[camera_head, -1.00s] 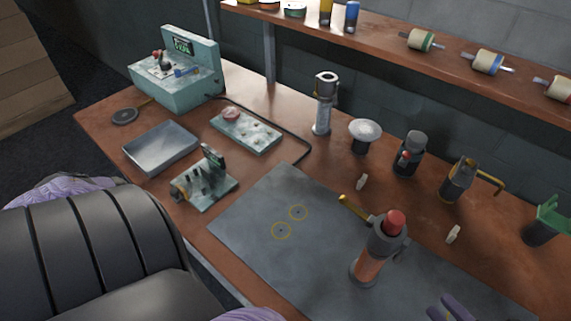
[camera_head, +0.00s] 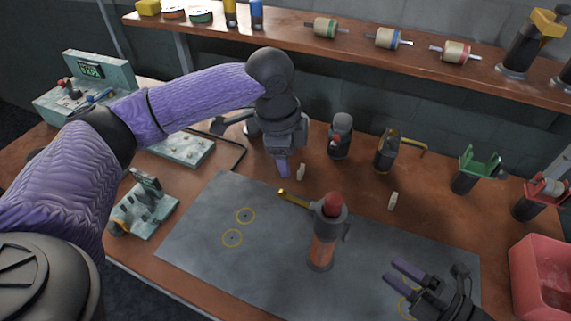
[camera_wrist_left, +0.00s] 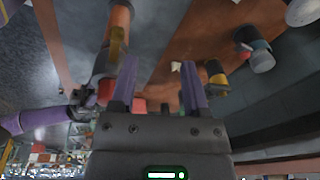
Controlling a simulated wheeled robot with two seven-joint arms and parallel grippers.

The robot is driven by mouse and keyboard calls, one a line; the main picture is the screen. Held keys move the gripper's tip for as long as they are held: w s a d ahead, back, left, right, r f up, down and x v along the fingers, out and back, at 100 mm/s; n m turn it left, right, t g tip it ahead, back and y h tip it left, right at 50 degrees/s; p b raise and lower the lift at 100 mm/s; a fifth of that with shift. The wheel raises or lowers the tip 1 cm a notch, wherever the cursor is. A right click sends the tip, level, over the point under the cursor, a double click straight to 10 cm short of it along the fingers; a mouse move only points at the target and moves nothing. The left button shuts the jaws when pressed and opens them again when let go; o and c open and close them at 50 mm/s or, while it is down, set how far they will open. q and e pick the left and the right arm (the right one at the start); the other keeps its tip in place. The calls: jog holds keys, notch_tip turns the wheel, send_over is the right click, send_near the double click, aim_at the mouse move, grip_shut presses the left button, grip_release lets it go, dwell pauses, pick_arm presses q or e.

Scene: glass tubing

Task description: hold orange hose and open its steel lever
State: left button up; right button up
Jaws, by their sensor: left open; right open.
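The orange hose (camera_head: 322,251) stands upright on the grey mat, with a grey collar and red cap on top. A brass lever (camera_head: 293,199) sticks out to its left, and a grey steel-looking lever (camera_head: 346,232) hangs at its right side. My left gripper (camera_head: 284,170) is open and empty, behind and to the left of the hose, above the table. In the left wrist view, its fingers (camera_wrist_left: 157,80) are apart and the orange hose (camera_wrist_left: 121,17) shows beyond the left finger. My right gripper (camera_head: 396,271) is open and empty, low at the right of the hose.
The grey mat (camera_head: 200,218) has yellow ring marks and free room left of the hose. Behind stand a black bottle-like fixture (camera_head: 341,138), a brass-handled fixture (camera_head: 386,152) and a green-topped one (camera_head: 466,180). A red bin (camera_head: 540,270) is at right.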

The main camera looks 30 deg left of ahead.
aim_at(289, 196)
pick_arm(q)
jog(key=s+d+m, duration=0.1)
jog(key=s, duration=0.1)
jog(key=s+d+r+m+g, duration=0.1)
jog(key=m, duration=0.1)
jog(key=shift+s+d+y, duration=0.4)
notch_tip(289, 196, down, 9)
jog(key=shift+a+f, duration=0.1)
grip_shut()
dwell(1.0)
